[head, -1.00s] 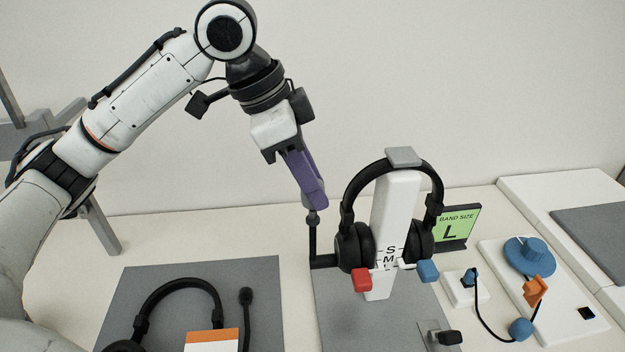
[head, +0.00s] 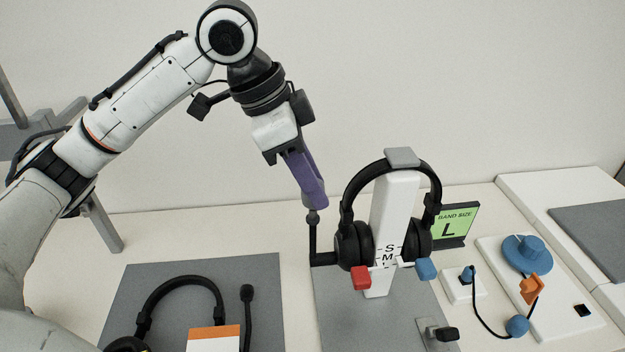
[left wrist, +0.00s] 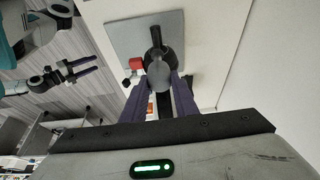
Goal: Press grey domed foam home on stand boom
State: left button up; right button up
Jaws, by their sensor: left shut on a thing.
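The headset (head: 346,205) hangs on the white stand (head: 391,215). Its thin black boom (head: 313,240) rises upright beside the left ear cup. The grey domed foam (head: 313,216) sits at the boom's top end; I cannot tell how far down it is seated. My left gripper (head: 316,205) comes down at a tilt, its purple fingers shut on the foam. In the left wrist view the foam (left wrist: 160,75) shows between the two fingers, with dark headset parts behind it. My right gripper (left wrist: 82,68) shows at the left of that view, its fingers apart and empty.
Red (head: 361,278) and blue (head: 426,268) blocks flank the stand. A second headset (head: 180,285) with a microphone boom (head: 246,310) lies on the left grey mat (head: 262,275).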

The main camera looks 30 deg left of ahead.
pick_arm(q)
jog(key=shift+f, duration=1.6)
jog(key=o, duration=1.1)
jog(key=shift+c, duration=0.2)
jog(key=v, duration=1)
jog(key=shift+r, duration=0.2)
